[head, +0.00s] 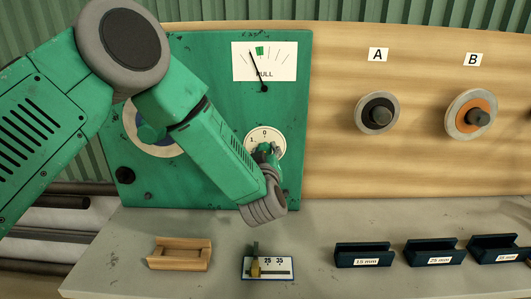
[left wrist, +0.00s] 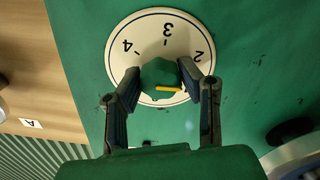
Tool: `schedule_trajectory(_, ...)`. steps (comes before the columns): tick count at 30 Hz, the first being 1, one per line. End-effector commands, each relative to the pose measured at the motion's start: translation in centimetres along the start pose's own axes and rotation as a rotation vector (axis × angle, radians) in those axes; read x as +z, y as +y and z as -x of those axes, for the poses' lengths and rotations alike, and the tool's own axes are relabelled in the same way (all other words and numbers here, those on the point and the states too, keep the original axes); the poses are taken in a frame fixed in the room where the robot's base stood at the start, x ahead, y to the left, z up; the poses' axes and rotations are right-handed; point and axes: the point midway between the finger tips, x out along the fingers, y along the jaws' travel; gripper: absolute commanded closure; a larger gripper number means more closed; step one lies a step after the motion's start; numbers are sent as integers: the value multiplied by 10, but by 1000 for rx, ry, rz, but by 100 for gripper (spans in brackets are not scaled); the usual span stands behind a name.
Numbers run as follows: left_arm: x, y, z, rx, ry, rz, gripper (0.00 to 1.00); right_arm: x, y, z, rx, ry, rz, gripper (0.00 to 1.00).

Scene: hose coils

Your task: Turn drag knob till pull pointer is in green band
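The drag knob is green with a yellow mark and sits on a white numbered dial (head: 254,134); in the left wrist view the knob (left wrist: 158,76) is in front of the figures 2, 3 and 4. My left gripper (head: 266,152) is at the knob, and its two fingers (left wrist: 160,74) press on opposite sides of it. One fingertip partly hides the end of the yellow mark. The pull gauge (head: 281,68) is above the dial. Its black pointer (head: 257,69) leans left, with its tip just left of the green band (head: 259,50). My right gripper is out of view.
The green panel (head: 215,60) stands behind a grey bench (head: 330,225). Reels A (head: 377,113) and B (head: 470,114) hang on the right.

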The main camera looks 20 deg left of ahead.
Motion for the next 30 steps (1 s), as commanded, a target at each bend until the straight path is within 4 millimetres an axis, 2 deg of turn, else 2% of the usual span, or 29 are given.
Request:
schedule_trajectory(2, -1, 0, 0, 0, 2, 0, 48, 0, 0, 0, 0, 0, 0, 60)
schedule_trajectory(10, 0, 0, 0, 0, 0, -1, 48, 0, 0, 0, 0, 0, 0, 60)
schedule_trajectory(14, 1, 0, 6, 1, -2, -1, 48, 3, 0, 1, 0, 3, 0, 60)
schedule_trajectory(17, 1, 1, 21, 2, -3, -2, 48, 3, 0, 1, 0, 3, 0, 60)
schedule_trajectory(27, 2, 1, 91, 2, -2, -3, 48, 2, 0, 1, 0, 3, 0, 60)
schedule_trajectory(30, 2, 1, 105, 0, -1, -2, 48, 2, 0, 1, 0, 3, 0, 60)
